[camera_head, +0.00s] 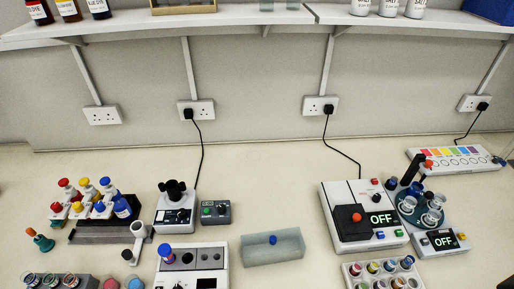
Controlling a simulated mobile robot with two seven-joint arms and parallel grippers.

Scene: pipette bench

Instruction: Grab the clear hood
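What looks like the clear hood (290,250) is a pale, see-through, box-like cover with a small blue knob. It rests on the bench in the lower middle of the head view, apart from the devices on either side. Neither of my grippers is in view.
A white device with a blue-topped knob (208,262) stands left of the hood. A white device with an OFF display (347,218) stands to the right, with a tube rack (350,270) in front of it. Bare bench (270,175) lies behind the hood. A shelf (250,20) runs above.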

